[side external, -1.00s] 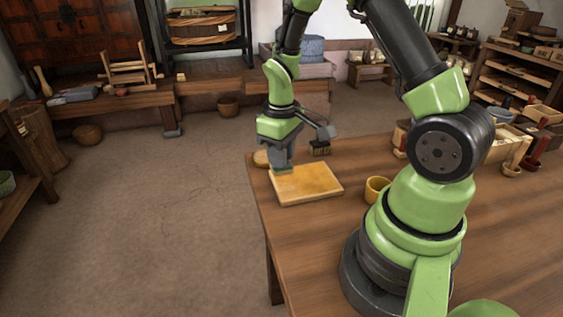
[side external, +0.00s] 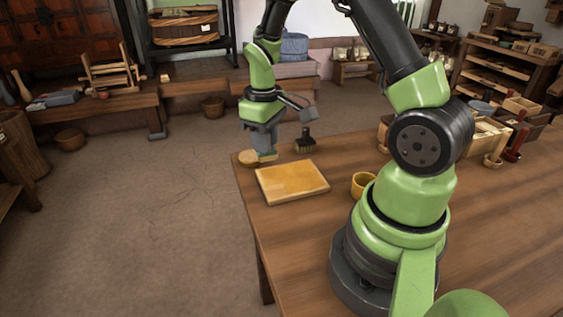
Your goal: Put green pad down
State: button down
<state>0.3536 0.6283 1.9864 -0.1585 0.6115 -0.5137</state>
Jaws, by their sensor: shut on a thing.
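My gripper (side external: 264,150) points down near the far left corner of the table. It is shut on the green pad (side external: 267,157), which shows only as a thin pale-green edge below the fingers. A round wooden disc (side external: 247,159) lies on the table just left of the pad. The pad overlaps the disc's right side in the picture; I cannot tell whether they touch. A yellow-orange board (side external: 291,182) with a light rim lies just in front of the gripper.
A dark-bristled brush (side external: 305,142) stands right of the gripper. A yellow cup (side external: 362,185) stands by my base. Boxes and small pots (side external: 487,141) crowd the right side of the table (side external: 300,231). The front left of the table is clear.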

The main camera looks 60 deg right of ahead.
jog(key=w+d, duration=0.4)
jog(key=d, duration=0.9)
jog(key=f, duration=0.9)
jog(key=shift+d+f, duration=0.15)
jog(key=shift+d, duration=0.2)
jog(key=shift+f, duration=0.15)
jog(key=c, duration=1)
grip_release()
